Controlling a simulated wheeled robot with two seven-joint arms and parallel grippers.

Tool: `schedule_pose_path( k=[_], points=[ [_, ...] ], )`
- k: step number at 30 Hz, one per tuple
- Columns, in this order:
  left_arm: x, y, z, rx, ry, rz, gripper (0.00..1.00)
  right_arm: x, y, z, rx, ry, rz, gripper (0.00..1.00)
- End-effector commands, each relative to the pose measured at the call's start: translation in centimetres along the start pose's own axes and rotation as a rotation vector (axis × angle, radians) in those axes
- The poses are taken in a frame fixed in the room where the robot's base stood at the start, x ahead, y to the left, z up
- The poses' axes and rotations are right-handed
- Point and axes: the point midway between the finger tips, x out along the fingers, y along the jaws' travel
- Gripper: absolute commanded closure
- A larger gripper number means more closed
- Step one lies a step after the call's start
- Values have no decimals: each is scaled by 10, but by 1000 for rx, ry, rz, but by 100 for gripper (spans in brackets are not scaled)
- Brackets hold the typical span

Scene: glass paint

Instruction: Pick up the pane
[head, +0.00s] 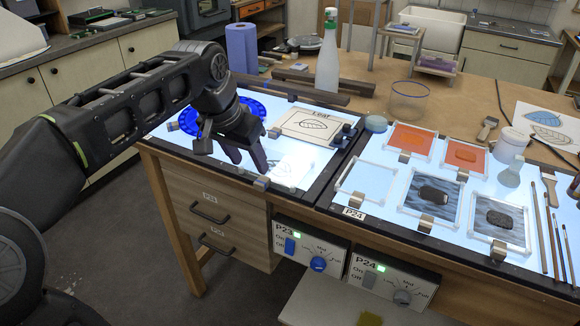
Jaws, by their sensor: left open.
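A pale, nearly clear pane (292,168) with a faint leaf drawing lies flat on the left light table, near its front edge. A small metal clip (262,183) sits at its front left. My left gripper (249,164) is open and empty, pointing down just left of the pane and apart from it. Several framed panes lie on the right light table: two orange ones (411,139), two grey textured ones (433,194) and a clear one (367,184). My right gripper does not show.
Behind the pane is a leaf card (309,121); a blue disc (252,105) lies behind my gripper. A spray bottle (328,55), blue paper roll (242,48) and glass bowl (408,102) stand farther back. Brushes (550,220) lie at the right.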

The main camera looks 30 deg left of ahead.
Motion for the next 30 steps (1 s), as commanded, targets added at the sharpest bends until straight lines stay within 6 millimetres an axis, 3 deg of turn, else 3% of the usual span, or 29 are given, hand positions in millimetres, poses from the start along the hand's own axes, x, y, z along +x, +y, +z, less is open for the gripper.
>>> schedule_pose_path(
  k=[5, 13, 23, 30],
  points=[
    [3, 1, 0, 0, -2, 1, 51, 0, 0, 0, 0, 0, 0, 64],
    [27, 1, 0, 1, -1, 2, 51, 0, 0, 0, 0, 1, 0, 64],
    [30, 1, 0, 1, -1, 1, 51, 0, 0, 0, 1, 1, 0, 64],
    [59, 3, 1, 2, -5, 2, 51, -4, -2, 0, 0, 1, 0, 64]
  ],
)
